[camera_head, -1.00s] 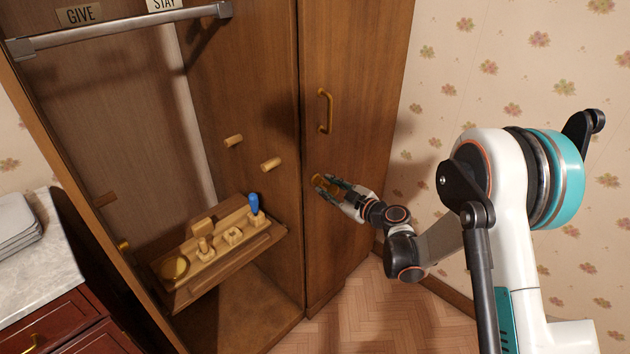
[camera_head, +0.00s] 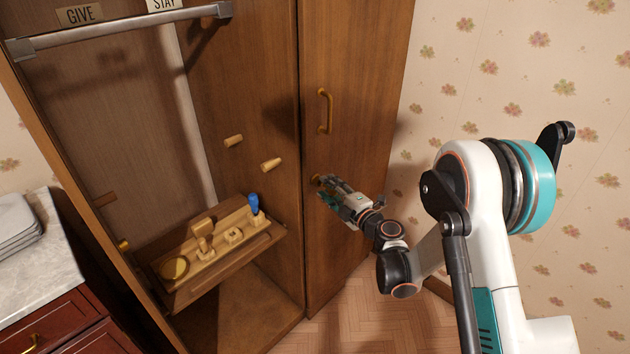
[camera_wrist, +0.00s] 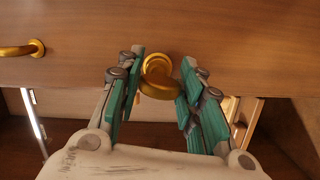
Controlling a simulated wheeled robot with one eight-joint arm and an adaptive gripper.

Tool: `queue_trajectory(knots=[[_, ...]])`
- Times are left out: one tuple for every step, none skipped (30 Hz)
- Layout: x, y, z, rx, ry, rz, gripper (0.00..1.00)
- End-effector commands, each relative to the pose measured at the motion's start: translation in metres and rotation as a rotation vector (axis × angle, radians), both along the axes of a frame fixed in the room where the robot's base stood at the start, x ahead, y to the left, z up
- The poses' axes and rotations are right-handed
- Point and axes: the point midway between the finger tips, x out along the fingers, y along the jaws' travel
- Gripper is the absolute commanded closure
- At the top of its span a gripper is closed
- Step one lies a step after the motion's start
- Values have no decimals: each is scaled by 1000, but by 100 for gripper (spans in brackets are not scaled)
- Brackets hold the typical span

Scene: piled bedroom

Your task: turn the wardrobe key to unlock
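The wardrobe key is a gold piece with a round base on the brown wardrobe door (camera_head: 345,80). In the wrist view the key (camera_wrist: 158,78) lies between my two teal-padded fingers. My gripper (camera_wrist: 162,65) is open, with its fingertips on either side of the key. The right fingers look very close to the key; I cannot tell if they touch it. In the head view my gripper (camera_head: 323,187) is at the door below the handle (camera_head: 325,111), and it hides most of the key.
The open wardrobe section on the left has wooden pegs (camera_head: 271,165) and a shelf tray (camera_head: 193,268) with wooden pieces and a blue-topped item (camera_head: 254,203). A metal rail (camera_head: 125,32) crosses above. The floor (camera_head: 370,318) below the door is clear.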

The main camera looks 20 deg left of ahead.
Motion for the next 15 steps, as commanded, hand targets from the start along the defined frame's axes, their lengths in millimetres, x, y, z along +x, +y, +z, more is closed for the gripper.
queue_trajectory(knots=[[0, 0, 0, 0, 0, 0, 47], [0, 0, 0, 1, 1, 0, 47], [0, 0, 0, 1, 1, 0, 47], [0, 0, 0, 1, 1, 0, 47], [0, 0, 0, 1, 1, 0, 47], [0, 0, 0, 1, 1, 0, 47], [0, 0, 0, 1, 1, 0, 47], [0, 0, 0, 1, 2, 0, 47], [0, 0, 0, 1, 2, 0, 47], [0, 0, 0, 1, 2, 0, 47], [0, -1, 0, 1, 2, -1, 47], [-1, -2, 0, 1, 2, -1, 47], [-1, -3, 0, 1, 2, -1, 47], [-2, -5, 0, 1, 2, -1, 47], [-4, -8, 0, 1, 2, -1, 47]])
